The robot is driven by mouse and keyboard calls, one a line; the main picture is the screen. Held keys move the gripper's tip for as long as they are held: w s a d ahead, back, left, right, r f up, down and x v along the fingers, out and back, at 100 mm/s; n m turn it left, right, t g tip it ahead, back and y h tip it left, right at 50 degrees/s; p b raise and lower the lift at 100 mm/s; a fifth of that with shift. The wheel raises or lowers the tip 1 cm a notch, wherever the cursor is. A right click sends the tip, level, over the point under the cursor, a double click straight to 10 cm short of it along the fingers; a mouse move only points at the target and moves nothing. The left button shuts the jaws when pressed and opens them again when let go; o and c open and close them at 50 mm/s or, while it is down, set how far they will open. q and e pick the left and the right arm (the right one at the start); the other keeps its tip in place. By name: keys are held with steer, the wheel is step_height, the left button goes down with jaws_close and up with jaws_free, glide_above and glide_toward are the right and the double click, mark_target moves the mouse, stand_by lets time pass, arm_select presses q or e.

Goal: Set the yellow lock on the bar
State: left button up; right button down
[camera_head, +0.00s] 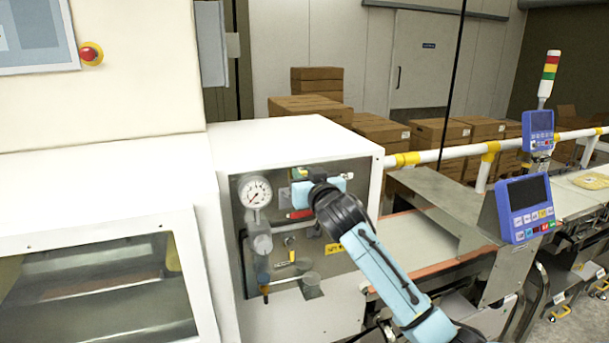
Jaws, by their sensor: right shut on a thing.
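My right arm reaches in from the bottom right to the grey panel of the white cabinet. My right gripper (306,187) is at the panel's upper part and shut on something. A small yellow piece (297,173), which looks like the yellow lock, shows at the gripper's far upper side, mostly hidden. I cannot tell whether it touches the panel or any bar. A red handle (299,214) sits just below the gripper. The bar is not clearly made out; the gripper covers that area. My left gripper is not in view.
A pressure gauge (255,193) stands on the panel left of the gripper, with valves and pipe fittings below it. A yellow label (334,249) is lower right. The conveyor belt (423,238) and a blue control box (526,208) are to the right.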

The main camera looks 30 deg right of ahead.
steer(key=shift+f+b, duration=1.3)
steer(key=shift+f, duration=0.75)
steer(key=c, duration=1.2)
jaws_free()
steer(key=shift+f, duration=0.1)
steer(key=shift+s, duration=0.1)
steer(key=b+v, duration=0.2)
steer(key=v, duration=1.1)
steer(key=shift+s, duration=0.15)
